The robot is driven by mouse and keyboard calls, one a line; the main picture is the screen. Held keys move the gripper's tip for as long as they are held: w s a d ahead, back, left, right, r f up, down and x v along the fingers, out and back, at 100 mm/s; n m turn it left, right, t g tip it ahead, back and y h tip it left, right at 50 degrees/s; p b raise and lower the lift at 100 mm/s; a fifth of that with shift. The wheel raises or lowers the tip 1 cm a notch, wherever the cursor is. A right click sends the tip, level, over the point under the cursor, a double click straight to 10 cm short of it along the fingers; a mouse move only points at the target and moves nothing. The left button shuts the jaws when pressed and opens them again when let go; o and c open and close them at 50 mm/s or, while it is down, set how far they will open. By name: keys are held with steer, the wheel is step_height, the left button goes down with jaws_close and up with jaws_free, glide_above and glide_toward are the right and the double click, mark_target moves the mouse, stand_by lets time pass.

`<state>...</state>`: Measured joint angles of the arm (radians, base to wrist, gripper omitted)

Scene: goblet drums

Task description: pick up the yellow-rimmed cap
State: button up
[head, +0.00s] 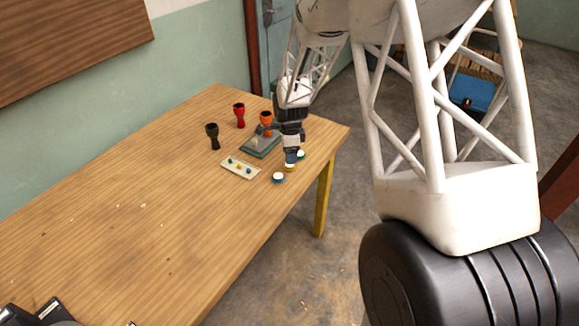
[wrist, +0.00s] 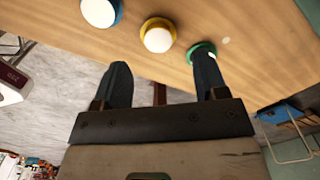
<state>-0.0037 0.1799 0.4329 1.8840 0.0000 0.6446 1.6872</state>
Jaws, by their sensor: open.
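The yellow-rimmed cap (wrist: 158,36) has a white domed top and lies on the wooden table near its edge, between a blue-rimmed cap (wrist: 99,11) and a green-rimmed cap (wrist: 202,53) in the wrist view. In the head view the yellow-rimmed cap (head: 290,168) shows just below my gripper (head: 291,157). My gripper is open and empty; in the wrist view its two dark fingers (wrist: 163,82) point toward the caps. The yellow-rimmed cap is ahead of the gap between them, apart from both. The right finger overlaps the green-rimmed cap in the picture.
Black (head: 212,136), red (head: 239,115) and orange (head: 266,118) goblet drums stand farther back on the table (head: 130,215). A grey-green tray (head: 258,149) and a pale strip (head: 238,170) with small coloured pieces lie nearer. The table's left part is mostly clear.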

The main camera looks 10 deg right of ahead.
mark_target(289, 166)
steer(key=shift+f, duration=2.55)
steer(key=shift+s, duration=0.1)
steer(key=c, duration=0.8)
